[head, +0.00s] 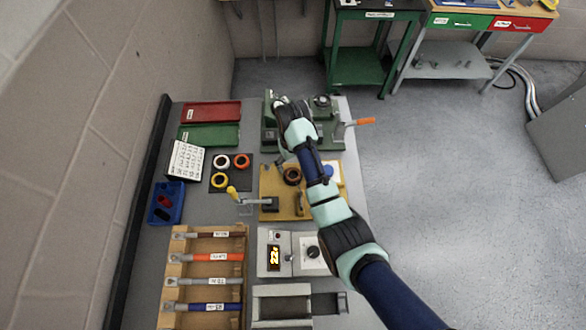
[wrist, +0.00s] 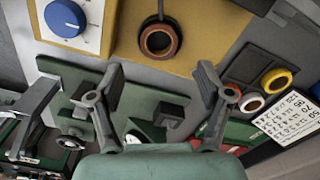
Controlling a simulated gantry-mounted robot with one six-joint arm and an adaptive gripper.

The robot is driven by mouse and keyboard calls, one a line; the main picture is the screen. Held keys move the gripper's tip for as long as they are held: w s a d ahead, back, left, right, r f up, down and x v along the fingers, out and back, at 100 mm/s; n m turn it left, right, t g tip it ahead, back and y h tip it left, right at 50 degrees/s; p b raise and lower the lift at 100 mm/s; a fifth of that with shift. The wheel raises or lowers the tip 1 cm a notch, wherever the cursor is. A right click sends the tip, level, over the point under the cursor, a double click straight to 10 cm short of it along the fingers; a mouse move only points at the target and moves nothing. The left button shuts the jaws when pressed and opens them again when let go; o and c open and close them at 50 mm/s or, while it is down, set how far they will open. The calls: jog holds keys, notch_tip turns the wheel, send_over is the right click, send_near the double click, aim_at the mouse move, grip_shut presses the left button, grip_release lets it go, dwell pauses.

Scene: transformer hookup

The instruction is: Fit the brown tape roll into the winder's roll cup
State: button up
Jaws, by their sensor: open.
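The brown tape roll (wrist: 160,41) shows in the wrist view as a brown ring on the yellow board, inside a dark round rim that looks like the roll cup (wrist: 142,41). I cannot tell how deep it sits. In the head view the roll (head: 292,176) is small and dark on the same board. My gripper (wrist: 161,95) is open and empty, its two fingers wide apart. It is over the green fixture, apart from the roll. In the head view my wrist hides most of the gripper.
A dark mat (wrist: 243,71) beside the yellow board (wrist: 205,30) carries white, orange-red and yellow rolls, with one bare corner. A white panel with a blue knob (wrist: 64,17) is at the board's other side. The green fixture (head: 326,133) has an orange-handled lever (head: 362,122).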

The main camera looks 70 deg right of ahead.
notch_tip(320, 180, up, 6)
jog(key=shift+f, duration=0.2)
jog(key=shift+w+a, duration=0.1)
